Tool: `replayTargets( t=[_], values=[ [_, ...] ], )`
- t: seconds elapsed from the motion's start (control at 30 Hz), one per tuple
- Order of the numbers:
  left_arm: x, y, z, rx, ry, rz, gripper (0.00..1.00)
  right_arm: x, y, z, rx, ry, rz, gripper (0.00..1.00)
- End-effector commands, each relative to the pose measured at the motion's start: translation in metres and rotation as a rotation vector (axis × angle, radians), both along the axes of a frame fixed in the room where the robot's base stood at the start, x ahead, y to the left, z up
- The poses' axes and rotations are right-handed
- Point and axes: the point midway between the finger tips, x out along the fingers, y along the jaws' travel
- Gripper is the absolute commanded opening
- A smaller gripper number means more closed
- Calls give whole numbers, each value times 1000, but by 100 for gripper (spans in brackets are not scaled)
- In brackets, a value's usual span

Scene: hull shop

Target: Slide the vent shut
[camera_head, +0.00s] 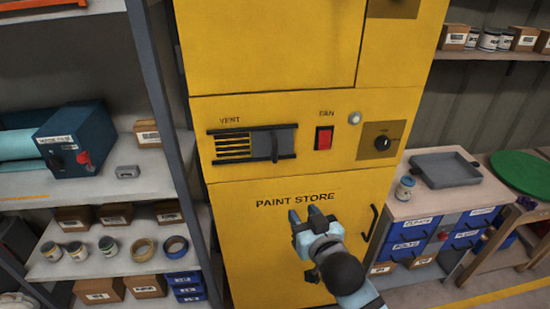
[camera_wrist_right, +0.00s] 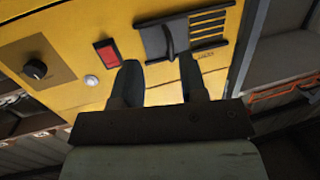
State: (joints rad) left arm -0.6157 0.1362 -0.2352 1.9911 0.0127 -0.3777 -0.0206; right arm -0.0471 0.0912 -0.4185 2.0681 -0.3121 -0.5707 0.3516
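The vent (camera_head: 232,148) is set in the yellow paint store cabinet. Its dark sliding cover (camera_head: 288,139) sits at the right part of the track, and several slots show uncovered on the left. An upright handle (camera_head: 275,146) stands on the cover; it also shows in the right wrist view (camera_wrist_right: 169,38). My right gripper (camera_head: 303,214) is below the vent, in front of the PAINT STORE lettering, apart from the handle. In the right wrist view its two fingers (camera_wrist_right: 160,82) are spread with nothing between them. My left gripper is not in view.
A red fan switch (camera_head: 324,137), a pale round button (camera_head: 354,118) and a black knob (camera_head: 382,143) are right of the vent. A door handle (camera_head: 372,222) is lower right. Shelves with a blue machine (camera_head: 75,139) stand left; a grey tray (camera_head: 446,169) lies right.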

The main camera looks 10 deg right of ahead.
Motion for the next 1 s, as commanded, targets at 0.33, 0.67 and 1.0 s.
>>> replayTargets(
  t=[0.33,0.67,1.0],
  values=[
    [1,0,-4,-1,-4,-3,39,32,18,67,33,-117,-13,39],
    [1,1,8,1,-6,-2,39,91,31,68,30,-115,-13,39],
    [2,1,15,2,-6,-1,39,147,45,66,31,-114,-13,39]
  ],
)
